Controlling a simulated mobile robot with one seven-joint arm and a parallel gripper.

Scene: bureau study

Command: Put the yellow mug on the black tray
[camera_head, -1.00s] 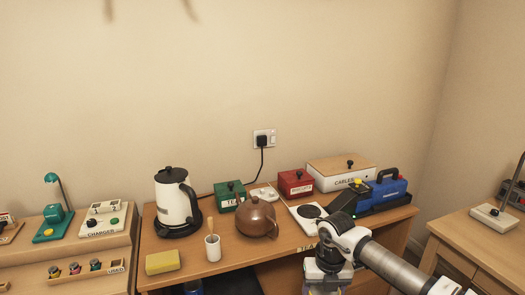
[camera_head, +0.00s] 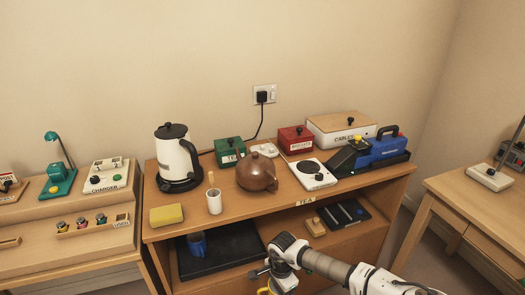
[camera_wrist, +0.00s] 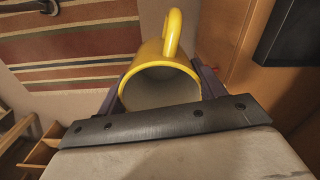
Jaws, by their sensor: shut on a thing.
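My gripper (camera_head: 262,275) is low in front of the shelf unit in the head view, partly cut off by the bottom edge. It is shut on the yellow mug (camera_head: 266,291), of which only a sliver shows there. In the wrist view the mug (camera_wrist: 168,48) sits between the two fingers, its open mouth facing the camera and its handle at the top. The black tray (camera_head: 222,262) lies on the lower shelf at the left, beyond my gripper. A blue mug (camera_head: 197,243) stands on its left part.
The upper shelf (camera_head: 230,226) overhangs the tray, carrying a kettle, teapot, white cup and boxes. A second dark tray (camera_head: 352,220) with a blue item and a wooden block (camera_head: 315,227) lie right on the lower shelf. The black tray's middle and right are clear.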

